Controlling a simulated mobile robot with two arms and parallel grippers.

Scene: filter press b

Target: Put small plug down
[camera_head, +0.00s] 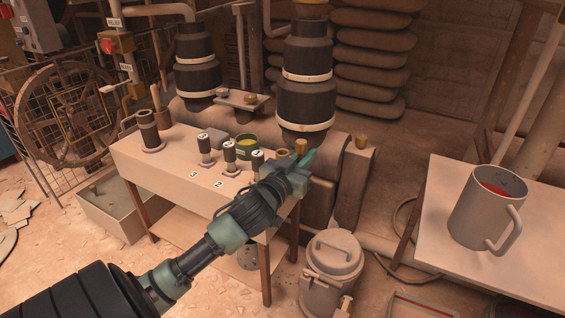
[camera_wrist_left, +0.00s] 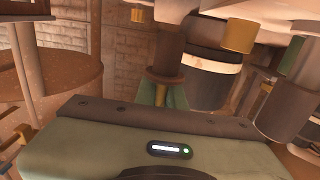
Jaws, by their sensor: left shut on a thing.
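The small plug (camera_head: 301,147) seems to be the tan-topped piece at the fingers of my left gripper (camera_head: 302,172). The gripper is shut on it at the right end of the pale work table (camera_head: 160,168). In the left wrist view, a yellowish stem (camera_wrist_left: 160,96) sits between the green fingers, against a brown flange (camera_wrist_left: 165,77) and a dark cylinder. I cannot tell whether that cylinder belongs to the plug or stands behind it. Whether the plug touches the table is hidden by the gripper. My right gripper is not in view.
Large black columns (camera_head: 306,75) rise behind. A lidded can (camera_head: 331,262) stands below; a grey mug (camera_head: 482,208) is right.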

